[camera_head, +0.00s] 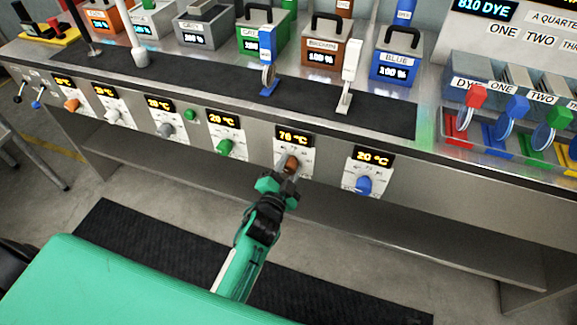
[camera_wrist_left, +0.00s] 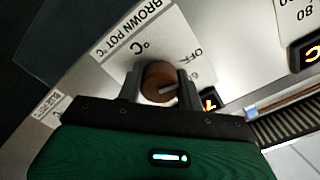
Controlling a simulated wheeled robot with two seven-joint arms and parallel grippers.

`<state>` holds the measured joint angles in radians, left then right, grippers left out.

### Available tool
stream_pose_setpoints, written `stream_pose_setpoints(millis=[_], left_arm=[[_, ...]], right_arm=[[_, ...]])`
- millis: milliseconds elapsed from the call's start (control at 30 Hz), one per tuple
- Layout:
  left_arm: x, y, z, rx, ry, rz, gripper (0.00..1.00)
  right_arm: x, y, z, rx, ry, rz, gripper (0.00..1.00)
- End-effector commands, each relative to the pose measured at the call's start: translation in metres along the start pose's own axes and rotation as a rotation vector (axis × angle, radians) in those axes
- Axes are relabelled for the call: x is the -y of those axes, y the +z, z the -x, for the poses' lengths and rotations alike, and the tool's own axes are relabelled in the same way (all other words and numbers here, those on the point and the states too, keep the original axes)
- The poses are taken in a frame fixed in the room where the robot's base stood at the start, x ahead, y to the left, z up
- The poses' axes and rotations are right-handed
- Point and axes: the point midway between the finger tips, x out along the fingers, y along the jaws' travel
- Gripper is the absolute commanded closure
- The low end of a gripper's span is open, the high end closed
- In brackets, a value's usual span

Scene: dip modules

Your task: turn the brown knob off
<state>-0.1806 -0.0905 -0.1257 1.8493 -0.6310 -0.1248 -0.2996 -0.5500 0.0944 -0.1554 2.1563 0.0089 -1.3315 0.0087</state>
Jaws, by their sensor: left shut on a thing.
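The brown knob (camera_head: 291,163) is on the front panel of the bench, under a display (camera_head: 294,136) that reads about 70 °C. My left gripper (camera_head: 287,170) reaches it from below, with its fingers on either side of the knob. In the left wrist view, the round brown knob (camera_wrist_left: 160,82) sits between the two dark fingers, and my left gripper (camera_wrist_left: 160,88) is shut on it. The label (camera_wrist_left: 145,35) beside it reads "BROWN POT °C" with an "OFF" mark. My right gripper is not in view.
A blue knob (camera_head: 363,185) is to the right and a green knob (camera_head: 225,147) to the left, both under 20 °C displays. The brown pot (camera_head: 323,57) stands on the bench above.

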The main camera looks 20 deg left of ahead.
Motion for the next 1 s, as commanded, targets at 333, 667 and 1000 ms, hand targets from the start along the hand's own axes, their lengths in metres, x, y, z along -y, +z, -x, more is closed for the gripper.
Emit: stream_pose_setpoints(millis=[333,667,1000], left_arm=[[-0.0007,0.0007,0.0003,0.001,0.001,0.047,0.86],[-0.001,0.0008,0.0003,0.002,0.001,0.048,0.57],[-0.0005,0.0003,0.0002,0.001,0.001,0.046,0.41]], right_arm=[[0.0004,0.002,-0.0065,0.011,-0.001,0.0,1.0],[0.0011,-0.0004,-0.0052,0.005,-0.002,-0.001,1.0],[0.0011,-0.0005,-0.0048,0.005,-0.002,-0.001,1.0]])
